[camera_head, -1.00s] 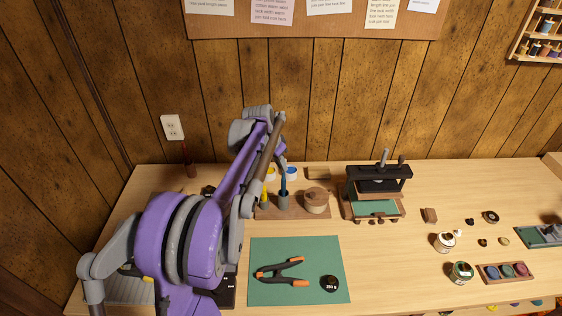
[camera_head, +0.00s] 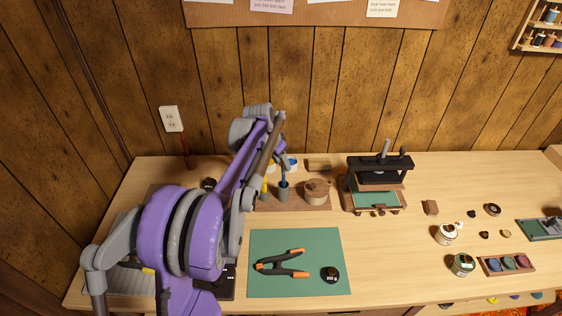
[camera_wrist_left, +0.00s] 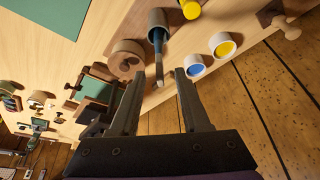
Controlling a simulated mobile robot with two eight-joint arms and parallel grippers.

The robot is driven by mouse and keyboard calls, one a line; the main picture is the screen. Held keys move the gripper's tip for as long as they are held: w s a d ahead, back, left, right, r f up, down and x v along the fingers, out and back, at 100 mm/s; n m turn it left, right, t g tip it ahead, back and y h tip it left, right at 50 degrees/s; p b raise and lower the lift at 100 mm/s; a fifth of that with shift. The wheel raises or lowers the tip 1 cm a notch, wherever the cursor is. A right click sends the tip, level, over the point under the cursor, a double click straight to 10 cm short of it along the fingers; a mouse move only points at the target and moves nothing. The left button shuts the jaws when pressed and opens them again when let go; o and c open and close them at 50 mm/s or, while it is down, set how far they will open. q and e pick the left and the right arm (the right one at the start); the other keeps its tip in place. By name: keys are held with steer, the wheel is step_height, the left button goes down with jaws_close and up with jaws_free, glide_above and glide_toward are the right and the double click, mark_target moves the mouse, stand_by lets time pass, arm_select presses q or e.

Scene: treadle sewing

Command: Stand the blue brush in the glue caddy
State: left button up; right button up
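The blue brush (camera_head: 284,181) stands in a grey cup (camera_head: 284,195) on the wooden glue caddy (camera_head: 318,207). In the left wrist view the brush (camera_wrist_left: 158,52) leans slightly in its grey cup (camera_wrist_left: 158,20), its free end between my fingertips. My left gripper (camera_wrist_left: 160,78) is open, one finger on each side of the brush with gaps showing. In the head view this gripper (camera_head: 282,160) is at the brush's top, partly hidden by my arm. A yellow item (camera_head: 264,188) stands beside the blue brush. My right gripper is not in view.
White pots of blue (camera_wrist_left: 194,68) and yellow (camera_wrist_left: 223,47) sit close beside the brush. A round wooden pot (camera_head: 317,190) stands right of it, then a small black press (camera_head: 380,172). A clamp (camera_head: 282,263) and black weight (camera_head: 330,274) lie on the green mat (camera_head: 310,242).

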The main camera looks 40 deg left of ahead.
arm_select(q)
steer(key=v, duration=1)
steer(key=shift+s+r, duration=0.15)
steer(key=shift+r, duration=0.25)
stand_by(0.5)
steer(key=s+d+f, duration=0.2)
steer(key=s+d, duration=0.2)
steer(key=d, duration=0.4)
steer(key=s+d+f, duration=0.2)
steer(key=s+d, duration=0.3)
steer(key=d, duration=0.3)
steer(key=s+d+f+n+t, duration=0.1)
steer(key=s+d+f, duration=0.8)
steer(key=s, duration=0.4)
steer(key=shift+s+d+f, duration=0.25)
steer(key=shift+d+f, duration=0.15)
steer(key=shift+d, duration=0.4)
